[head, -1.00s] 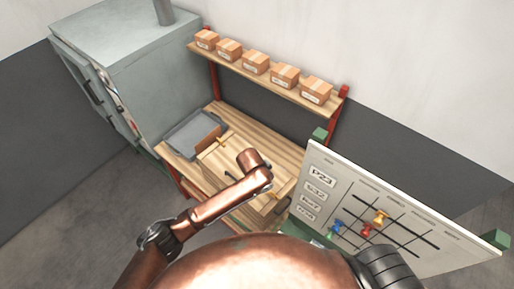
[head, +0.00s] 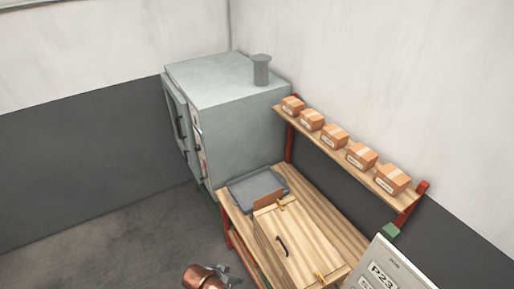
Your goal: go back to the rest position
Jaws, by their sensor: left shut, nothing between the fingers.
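A copper-coloured end of my left arm shows at the bottom edge of the head view, in front of the workbench. My left gripper (head: 230,281) is a small dark shape beside it, mostly cut off by the frame edge. It is shut and empty, apart from the bench and the things on it. My right gripper is not in view.
The wooden workbench (head: 335,226) carries a grey tray (head: 246,190) and a wooden box (head: 298,238) with a dark handle. A grey oven (head: 238,112) stands behind left. A shelf (head: 378,182) holds several cartons. A white board (head: 398,264) stands lower right. Floor at left is clear.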

